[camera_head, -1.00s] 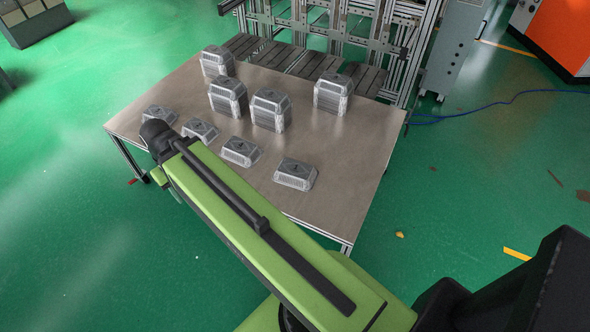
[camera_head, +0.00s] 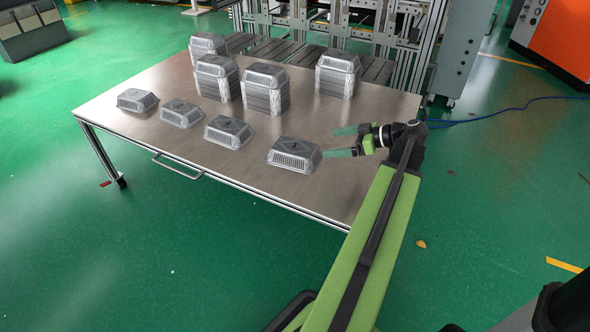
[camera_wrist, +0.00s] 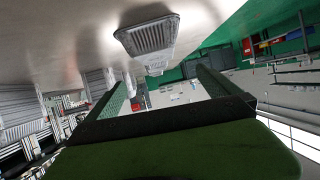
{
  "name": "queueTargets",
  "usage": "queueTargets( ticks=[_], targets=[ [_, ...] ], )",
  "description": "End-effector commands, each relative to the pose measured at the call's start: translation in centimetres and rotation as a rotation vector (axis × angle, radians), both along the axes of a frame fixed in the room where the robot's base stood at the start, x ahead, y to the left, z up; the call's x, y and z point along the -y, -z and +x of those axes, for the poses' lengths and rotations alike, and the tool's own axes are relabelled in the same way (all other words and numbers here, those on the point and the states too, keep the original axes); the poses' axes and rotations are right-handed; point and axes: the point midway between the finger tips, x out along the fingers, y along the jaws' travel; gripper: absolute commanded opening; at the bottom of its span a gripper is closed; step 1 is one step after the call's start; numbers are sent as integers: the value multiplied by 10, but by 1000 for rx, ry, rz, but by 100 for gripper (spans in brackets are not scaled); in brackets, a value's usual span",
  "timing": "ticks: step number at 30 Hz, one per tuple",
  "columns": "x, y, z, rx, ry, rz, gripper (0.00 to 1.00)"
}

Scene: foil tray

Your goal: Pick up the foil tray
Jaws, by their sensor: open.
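Several silver foil trays lie upside down on the metal table. The single foil tray (camera_head: 294,155) at the right end of the front row is closest to my gripper (camera_head: 338,143). My gripper is open and empty, to the right of that tray, with its green fingers pointing left. The near finger's tip is close to the tray's right end; I cannot tell whether it touches. In the wrist view, a foil tray (camera_wrist: 150,36) shows at the top, beyond the fingers of my gripper (camera_wrist: 160,85), with nothing between them.
Single trays (camera_head: 229,132) continue the front row leftward. Taller tray stacks (camera_head: 265,89) stand behind, one at the back right (camera_head: 338,75). The table (camera_head: 325,195) is bare around its front right corner. A metal frame rack (camera_head: 340,30) stands behind the table.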

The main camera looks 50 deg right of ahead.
Motion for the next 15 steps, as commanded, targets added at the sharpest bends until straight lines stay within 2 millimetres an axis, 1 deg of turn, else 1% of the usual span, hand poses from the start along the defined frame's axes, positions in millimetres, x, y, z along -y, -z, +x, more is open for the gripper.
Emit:
queueTargets(
  ticks=[1,3,5,7,8,11,15],
  targets=[
    [7,5,-8,20,9,-12,100],
    [11,2,-12,37,12,-22,100],
    [11,0,-12,40,12,-24,100],
    [9,2,-8,39,11,-24,100],
    [7,5,-4,38,11,-25,100],
    [-1,16,15,37,8,-24,100],
    [-14,31,46,36,8,-23,100]
  ],
)
